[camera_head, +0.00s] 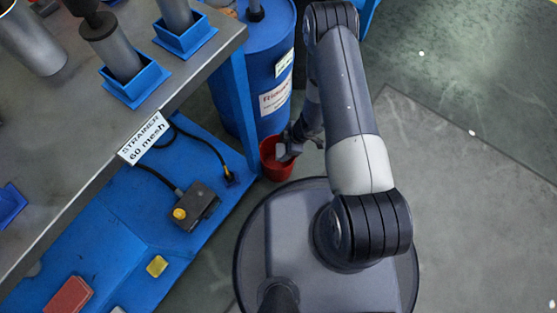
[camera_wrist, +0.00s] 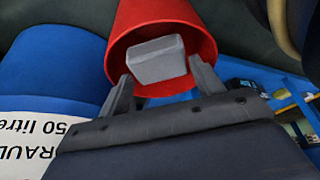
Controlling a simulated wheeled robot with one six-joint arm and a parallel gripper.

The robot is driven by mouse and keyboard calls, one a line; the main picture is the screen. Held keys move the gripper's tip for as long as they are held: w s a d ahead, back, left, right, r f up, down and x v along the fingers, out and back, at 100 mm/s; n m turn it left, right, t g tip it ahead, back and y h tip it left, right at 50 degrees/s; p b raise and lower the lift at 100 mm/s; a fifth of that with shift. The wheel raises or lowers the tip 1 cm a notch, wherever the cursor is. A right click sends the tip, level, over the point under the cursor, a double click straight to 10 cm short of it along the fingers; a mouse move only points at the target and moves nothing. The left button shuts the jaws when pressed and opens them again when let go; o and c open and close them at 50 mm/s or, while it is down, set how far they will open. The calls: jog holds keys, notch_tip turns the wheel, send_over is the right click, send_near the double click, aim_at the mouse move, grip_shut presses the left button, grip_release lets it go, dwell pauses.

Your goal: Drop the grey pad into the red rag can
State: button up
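The grey pad (camera_wrist: 158,60) is a pale block in the wrist view, between and just beyond the fingertips of my gripper (camera_wrist: 160,70). The fingers stand apart by about the pad's width and appear shut on it. The pad shows in front of the round mouth of the red rag can (camera_wrist: 203,45); how deep it sits relative to the rim is hard to tell. In the head view my gripper (camera_head: 289,148) is at the red can (camera_head: 272,169), covering part of its mouth. The can stands upright on the floor.
A blue drum (camera_head: 265,75) stands close behind the can. A blue bench (camera_head: 242,115) with a grey top is on the left. Its lower shelf (camera_head: 115,215) holds a control box (camera_head: 197,205), a yellow block (camera_head: 157,266) and a red block (camera_head: 69,297). Floor at right is clear.

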jog(key=o, duration=0.4)
jog(key=p+v, duration=0.4)
jog(key=v, duration=0.6)
jog(key=shift+r+p, duration=0.3)
jog(key=shift+r, duration=0.1)
jog(key=shift+d, duration=0.1)
jog(key=b+x, duration=0.5)
jog(key=x, duration=0.6)
jog(key=shift+d+f, duration=0.1)
jog(key=shift+d, duration=0.05)
notch_tip(320, 180, up, 6)
jog(key=p, duration=0.5)
jog(key=shift+f, duration=0.1)
jog(key=shift+f, duration=0.1)
